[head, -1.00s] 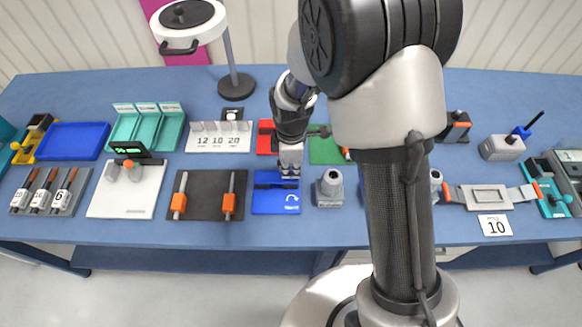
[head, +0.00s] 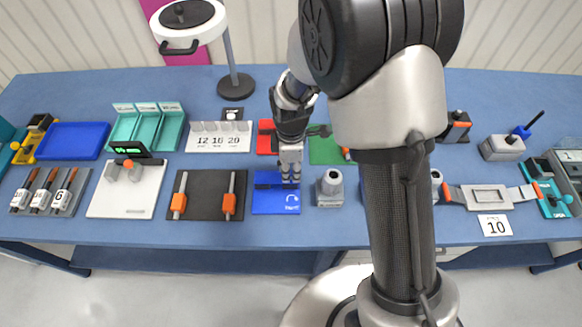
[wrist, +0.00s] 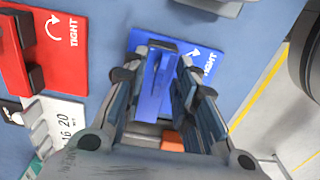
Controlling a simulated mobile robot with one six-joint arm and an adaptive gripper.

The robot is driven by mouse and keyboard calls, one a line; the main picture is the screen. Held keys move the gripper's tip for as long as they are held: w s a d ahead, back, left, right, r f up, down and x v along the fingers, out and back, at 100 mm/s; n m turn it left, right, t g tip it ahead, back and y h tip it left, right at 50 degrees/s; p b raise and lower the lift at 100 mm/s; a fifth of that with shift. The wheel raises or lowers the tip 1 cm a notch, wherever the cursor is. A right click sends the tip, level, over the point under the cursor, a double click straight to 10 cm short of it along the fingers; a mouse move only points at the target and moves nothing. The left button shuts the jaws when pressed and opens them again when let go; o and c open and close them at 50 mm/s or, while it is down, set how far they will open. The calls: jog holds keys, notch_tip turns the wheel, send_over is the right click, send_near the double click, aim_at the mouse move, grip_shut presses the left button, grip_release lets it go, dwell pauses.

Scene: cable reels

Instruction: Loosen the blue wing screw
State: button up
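The blue plate (head: 275,205) lies near the front of the table, with a white curved arrow and lettering on its right part. The blue wing screw (wrist: 157,85) stands on it as a long upright blue bar in the wrist view. My gripper (wrist: 163,68) is open, with one finger on each side of the wing and blue plate showing between them. In the head view my gripper (head: 290,178) is over the plate, pointing down, and hides part of the wing. Whether a finger touches the wing, I cannot tell.
A red plate (wrist: 55,40) marked TIGHT lies behind the blue one. A dark board with orange clips (head: 206,202) is to the left, a grey socket block (head: 329,190) close to the right. My arm hides the table further right.

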aim_at(291, 171)
notch_tip(291, 171, up, 12)
dwell(0.4)
dwell(0.4)
jog(key=s+d+r+m+t+b, duration=0.2)
jog(key=s+d+r+m+t, duration=0.1)
jog(key=s+d+r+m, duration=0.6)
jog(key=s+d+r+m+t+b, duration=0.1)
jog(key=s+d+m, duration=0.2)
jog(key=s+m, duration=0.5)
jog(key=s, duration=0.2)
jog(key=shift+s+d+r+m+t, duration=0.25)
jog(key=shift+s+r+m+t, duration=0.05)
jog(key=shift+s+r+m, duration=0.1)
jog(key=shift+o, duration=0.4)
jog(key=shift+w, duration=0.1)
